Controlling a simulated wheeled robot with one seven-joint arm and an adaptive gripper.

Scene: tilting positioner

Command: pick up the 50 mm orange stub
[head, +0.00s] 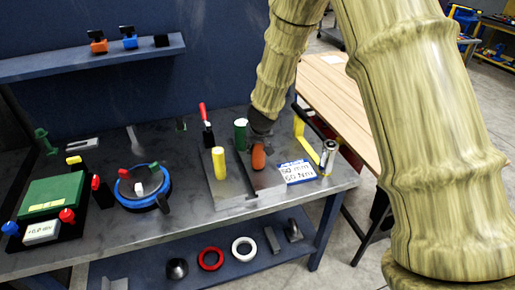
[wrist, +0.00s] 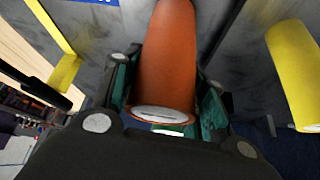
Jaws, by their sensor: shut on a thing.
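The orange stub (wrist: 166,60) is a short cylinder with a pale end face. In the wrist view it lies between the two fingers of my gripper (wrist: 168,105), which are shut on it. In the head view the orange stub (head: 258,157) shows just below my gripper (head: 259,142), over the grey plate on the bench. I cannot tell whether the stub touches the plate. My arm hides part of the gripper in the head view.
A yellow cylinder (head: 219,163) and a green cylinder (head: 240,134) stand close by on the left. A card (head: 297,172) reading 50 mm and a silver cylinder (head: 328,157) are to the right. A blue round fixture (head: 142,188) sits further left on the bench (head: 75,255).

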